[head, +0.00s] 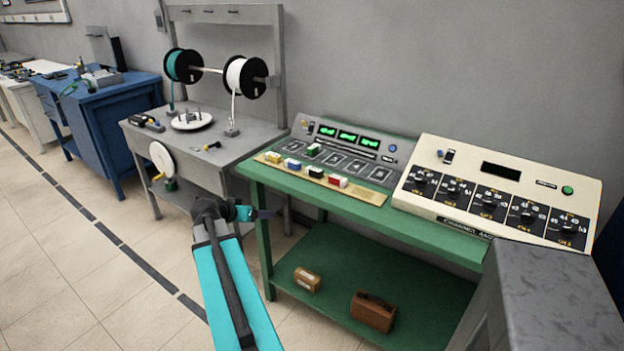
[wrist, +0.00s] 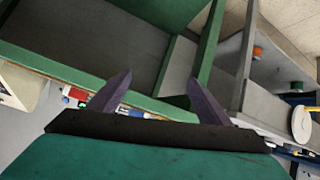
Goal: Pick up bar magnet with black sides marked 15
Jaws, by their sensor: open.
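A bar magnet with black sides and a pale top (head: 316,172) lies in the row on the wooden strip (head: 370,197) at the front of the green table. Its number is too small to read. Beside it are a cream magnet (head: 273,157), a blue-sided one (head: 293,163) and a red-sided one (head: 338,181). A green-sided one (head: 313,150) sits behind, on the console. My gripper (head: 267,214) is in front of the table's left end, lower than the magnets and apart from them. In the wrist view my gripper (wrist: 160,78) has its purple fingers apart with nothing between them.
The green table (head: 440,240) has a lower shelf with a tan box (head: 307,279) and a brown case (head: 373,311). A cream dial box (head: 498,195) stands at right on top. A grey bench (head: 205,150) with spools is left. The tiled floor (head: 60,240) is clear.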

